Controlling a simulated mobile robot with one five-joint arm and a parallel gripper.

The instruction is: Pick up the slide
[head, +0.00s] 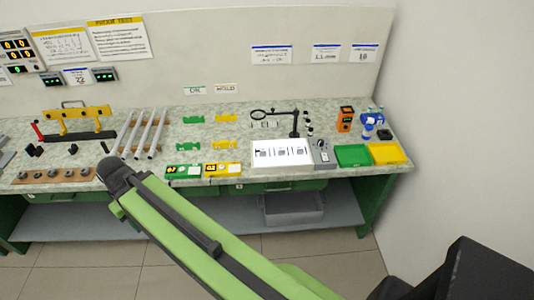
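I cannot make out for certain which item is the slide. A white panel (267,161) with several small dark-marked shapes lies on the bench, right of centre. Flat green pieces (188,146) and yellow pieces (224,145) lie to its left and farther back. My green arm crosses the lower middle of the view, its dark joint in front of the bench's front edge. I cannot make out any gripper fingers. The arm hides part of the bench front.
The bench (350,127) also holds slanted metal rods (146,134), a yellow-framed rack (78,121), a wooden strip with holes (55,175), a magnifier on a stand (295,125), a green tray (352,154) and a yellow tray (388,153). A grey bin (293,211) sits on the lower shelf.

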